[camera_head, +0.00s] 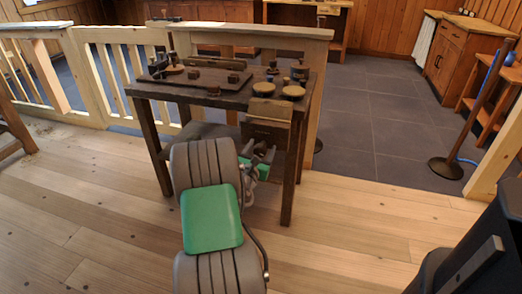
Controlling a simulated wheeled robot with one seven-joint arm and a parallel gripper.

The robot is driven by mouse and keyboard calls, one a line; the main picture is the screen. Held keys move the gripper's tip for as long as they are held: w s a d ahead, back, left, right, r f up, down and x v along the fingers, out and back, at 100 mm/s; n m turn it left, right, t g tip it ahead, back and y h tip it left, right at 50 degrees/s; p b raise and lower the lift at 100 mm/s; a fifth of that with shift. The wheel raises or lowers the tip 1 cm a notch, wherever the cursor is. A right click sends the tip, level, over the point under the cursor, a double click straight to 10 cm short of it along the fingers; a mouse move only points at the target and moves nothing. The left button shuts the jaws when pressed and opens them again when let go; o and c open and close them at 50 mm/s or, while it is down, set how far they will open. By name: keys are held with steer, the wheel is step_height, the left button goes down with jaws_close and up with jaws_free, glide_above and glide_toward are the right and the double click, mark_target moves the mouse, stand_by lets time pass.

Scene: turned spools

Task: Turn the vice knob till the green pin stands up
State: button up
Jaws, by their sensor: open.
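A dark wooden workbench (205,97) stands ahead of me. At its front right, a pale wooden block (270,109) sits above a darker wooden front (265,131), which may be the vice. I cannot make out the vice knob or the green pin for certain. My gripper (264,153) is open, just below and in front of that darker wood. My arm partly hides the area beneath the benchtop. The jaws are small in view, and I cannot tell whether they touch anything.
Several turned pieces and round discs (293,92) stand on the benchtop. A pale wooden railing (110,50) runs behind the bench. A cabinet (445,50) stands at the far right. The plank floor (350,230) is clear right of the bench.

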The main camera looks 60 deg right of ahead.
steer(key=shift+c, duration=0.3)
steer(key=c, duration=1.3)
steer(key=shift+m, duration=0.4)
